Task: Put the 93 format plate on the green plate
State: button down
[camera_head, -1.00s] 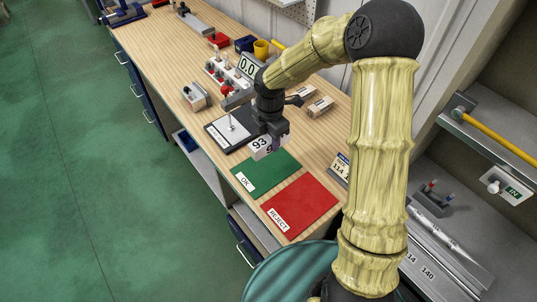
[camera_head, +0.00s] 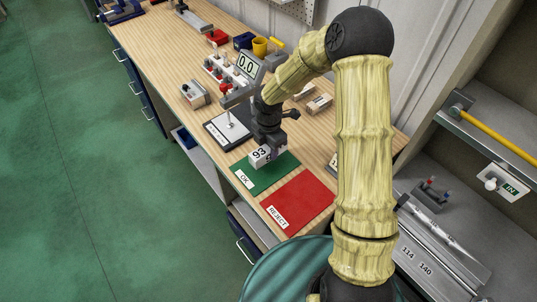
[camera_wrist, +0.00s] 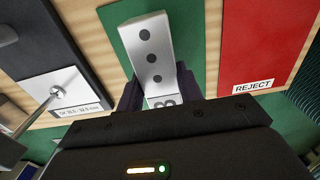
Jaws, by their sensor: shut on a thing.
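The 93 format plate (camera_head: 262,156) is a white block with black "93" on its face. My gripper (camera_head: 268,145) is shut on it and holds it over the back part of the green plate (camera_head: 262,178), which is marked OK. In the wrist view the plate (camera_wrist: 150,50) shows a pale face with several dark dots, between the dark fingers (camera_wrist: 158,92), with the green plate (camera_wrist: 188,30) beneath and around it. I cannot tell whether the block touches the green plate.
A red REJECT plate (camera_head: 300,203) lies right of the green one. A dark-bordered panel with a pin (camera_head: 229,127) lies behind it on the left. A 0.0 display (camera_head: 248,64), a grey box (camera_head: 194,94) and wooden blocks (camera_head: 319,104) stand farther back.

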aim_at(268, 154)
jog(key=shift+s, duration=0.1)
jog(key=shift+f, duration=1.8)
jog(key=shift+f, duration=0.1)
jog(key=c, duration=0.9)
grip_release()
jog(key=shift+r, duration=0.3)
notch_tip(268, 154, up, 12)
jog(key=shift+f, duration=0.2)
